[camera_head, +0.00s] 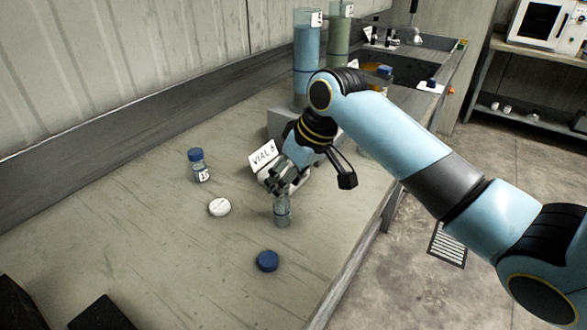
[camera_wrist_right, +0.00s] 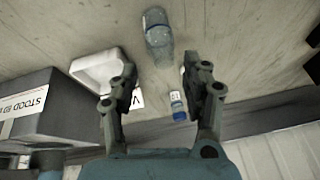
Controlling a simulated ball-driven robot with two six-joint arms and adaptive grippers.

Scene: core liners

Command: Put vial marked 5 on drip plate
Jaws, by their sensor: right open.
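My right gripper (camera_head: 285,178) is open over the bench, just above and behind an uncapped clear vial (camera_head: 283,213). In the right wrist view, this vial (camera_wrist_right: 158,40) lies ahead of the open right gripper (camera_wrist_right: 160,68), with nothing between the fingers. A blue-capped vial (camera_head: 197,165) with a white label stands to the left; its mark is too small to read surely. It also shows in the wrist view (camera_wrist_right: 178,107). A white square dish (camera_wrist_right: 92,70), perhaps the drip plate, lies beside the left finger. A placard (camera_head: 263,152) reads VIAL and an unclear digit. My left gripper is not seen.
A white round disc (camera_head: 219,207) and a blue cap (camera_head: 267,261) lie on the bench. A grey box (camera_wrist_right: 40,110) with lettering stands near the dish. Tall blue (camera_head: 305,55) and green (camera_head: 340,40) cylinders stand behind my arm. The left bench is mostly clear.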

